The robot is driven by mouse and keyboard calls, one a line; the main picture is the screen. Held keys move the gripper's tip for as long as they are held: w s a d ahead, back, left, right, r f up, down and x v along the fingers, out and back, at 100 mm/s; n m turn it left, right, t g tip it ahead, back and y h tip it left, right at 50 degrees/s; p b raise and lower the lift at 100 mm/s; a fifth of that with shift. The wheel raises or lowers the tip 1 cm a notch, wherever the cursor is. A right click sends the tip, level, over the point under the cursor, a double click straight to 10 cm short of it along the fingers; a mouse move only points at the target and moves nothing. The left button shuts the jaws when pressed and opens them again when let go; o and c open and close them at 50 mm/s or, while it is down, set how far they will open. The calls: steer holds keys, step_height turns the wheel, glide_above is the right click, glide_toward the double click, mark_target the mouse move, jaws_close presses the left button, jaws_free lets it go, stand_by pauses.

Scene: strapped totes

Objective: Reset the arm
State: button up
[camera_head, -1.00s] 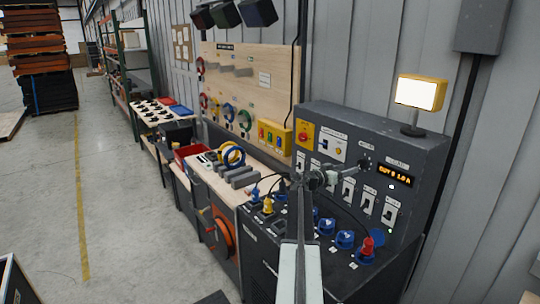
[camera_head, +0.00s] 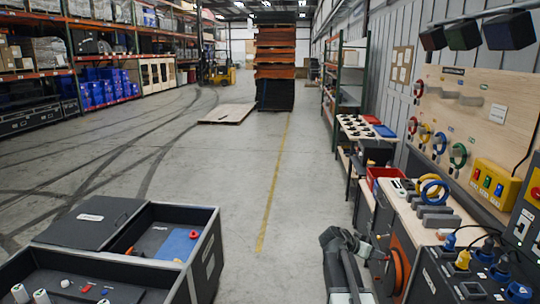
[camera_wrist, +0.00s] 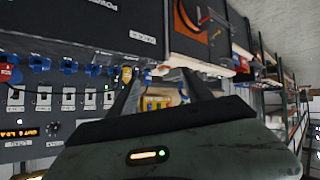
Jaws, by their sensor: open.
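My arm (camera_head: 341,262) shows at the bottom of the head view, right of centre, in front of the workbench. My gripper is at its end, near the orange reel, and its fingers are hard to make out there. In the wrist view my gripper (camera_wrist: 160,80) has its two dark fingers spread apart with nothing between them. The view there is turned over, with the dark control panel (camera_wrist: 40,100) at the left and the orange reel (camera_wrist: 190,18) at the top.
The workbench (camera_head: 415,222) with blue and yellow plugs stands along the right wall. An open dark case (camera_head: 205,262) is at the lower left. A tall pallet stack (camera_head: 275,70) stands far back. The floor between is clear, with a yellow line (camera_head: 272,190).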

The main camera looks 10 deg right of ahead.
steer(key=s+a+f+n+g+y, duration=0.1)
steer(key=s+a+f+n+y, duration=0.2)
steer(key=a, duration=0.7)
steer(key=s+a+f+n+g+y, duration=0.1)
steer(key=s+a+f+n+y, duration=0.3)
steer(key=s+a, duration=0.3)
steer(key=s+a+f+n+g+y, duration=0.1)
steer(key=s+a+f+n+y, duration=0.2)
steer(key=a, duration=1.1)
steer(key=s+f+n, duration=0.1)
steer(key=s, duration=0.2)
steer(key=shift+f+n+g+y+b, duration=0.25)
steer(key=shift+n+g+y+b, duration=0.05)
steer(key=shift+g+b, duration=0.1)
